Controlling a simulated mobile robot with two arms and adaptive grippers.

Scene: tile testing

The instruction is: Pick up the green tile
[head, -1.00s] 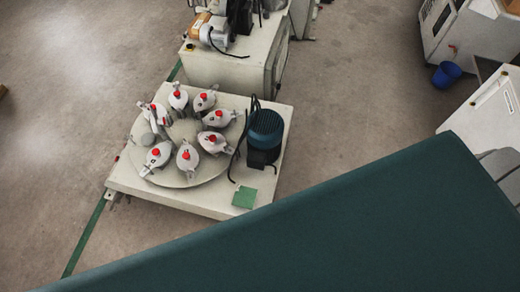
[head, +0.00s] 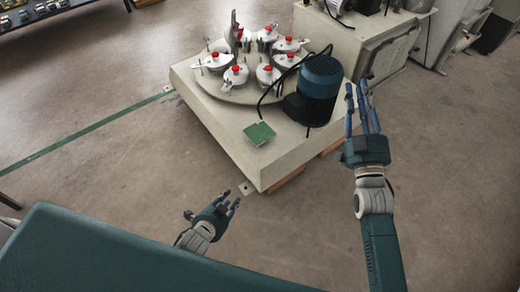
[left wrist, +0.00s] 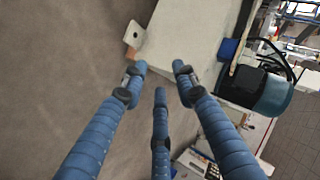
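The green tile (head: 259,133) is a small flat square lying on the near corner of the cream machine base (head: 226,130), left of the dark teal motor (head: 319,90). My left gripper (head: 230,203) is below and left of the base's near corner, apart from the tile, with fingers spread and empty. In the left wrist view its blue fingers (left wrist: 160,72) are apart with nothing between them; the motor (left wrist: 258,92) is at the right. I cannot make out the tile surely there. My right gripper (head: 362,102) is right of the motor, fingers extended and apart, empty.
A round turntable (head: 250,88) with several red-topped white fixtures is on the base. Black cables (head: 284,78) loop beside the motor. Another cream machine (head: 365,45) stands behind. Bare floor (head: 110,185) lies to the left.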

